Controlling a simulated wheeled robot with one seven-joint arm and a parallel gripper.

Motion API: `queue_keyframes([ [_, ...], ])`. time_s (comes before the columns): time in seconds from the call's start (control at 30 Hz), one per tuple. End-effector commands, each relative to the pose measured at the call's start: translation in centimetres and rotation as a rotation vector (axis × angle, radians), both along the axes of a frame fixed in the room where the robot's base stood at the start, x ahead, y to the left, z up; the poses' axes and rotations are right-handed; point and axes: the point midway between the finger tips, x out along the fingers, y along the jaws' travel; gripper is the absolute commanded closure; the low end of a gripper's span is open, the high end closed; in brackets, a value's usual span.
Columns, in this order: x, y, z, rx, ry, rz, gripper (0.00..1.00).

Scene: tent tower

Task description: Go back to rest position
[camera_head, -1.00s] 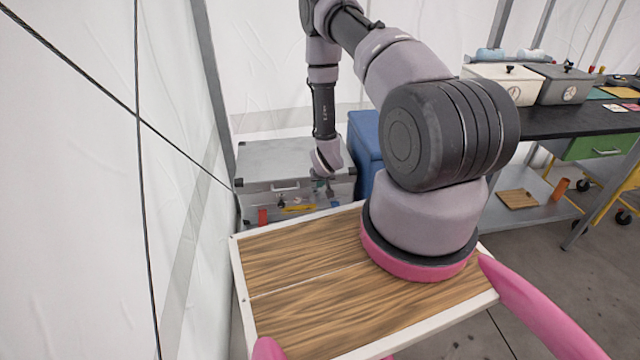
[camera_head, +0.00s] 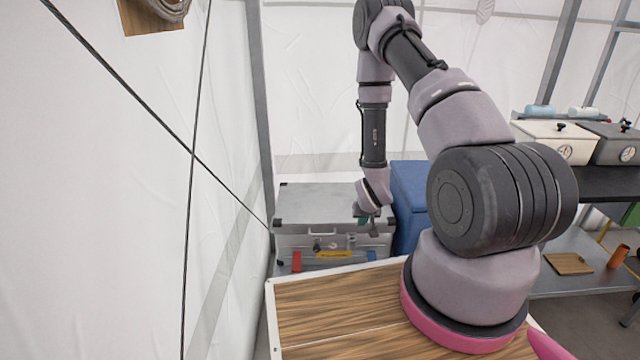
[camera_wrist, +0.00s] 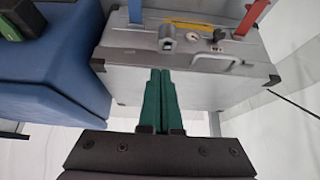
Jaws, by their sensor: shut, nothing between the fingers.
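My gripper (camera_head: 368,220) hangs at the end of my bent arm, in front of the grey metal case (camera_head: 325,205) by the tent wall. In the wrist view my gripper (camera_wrist: 162,75) shows two green fingers pressed together with nothing between them. The case also shows in the wrist view (camera_wrist: 190,88), beyond the fingertips. I cannot tell whether the fingers touch the case.
A blue box (camera_head: 408,200) stands just right of the case. A bench with a white bin (camera_head: 560,140) and a grey bin (camera_head: 615,145) is at the right. The white tent wall (camera_head: 110,220) is close on the left, with dark cables in front.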

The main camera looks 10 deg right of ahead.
Motion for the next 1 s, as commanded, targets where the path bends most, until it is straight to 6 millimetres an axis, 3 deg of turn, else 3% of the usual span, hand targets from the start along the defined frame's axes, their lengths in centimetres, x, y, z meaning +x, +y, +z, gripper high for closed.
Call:
queue_keyframes([
  [0.17,1.2,0.1,2.4,0.009,-0.011,-0.01,1.0],
  [0.4,3.8,0.4,10.9,0.051,-0.028,-0.048,1.0],
  [0.53,4.3,0.7,15.9,0.078,-0.031,-0.063,1.0],
  [0.77,3.7,1.4,24.5,0.126,-0.038,-0.083,1.0],
  [1.0,1.2,2.3,33.0,0.177,-0.045,-0.092,1.0],
])
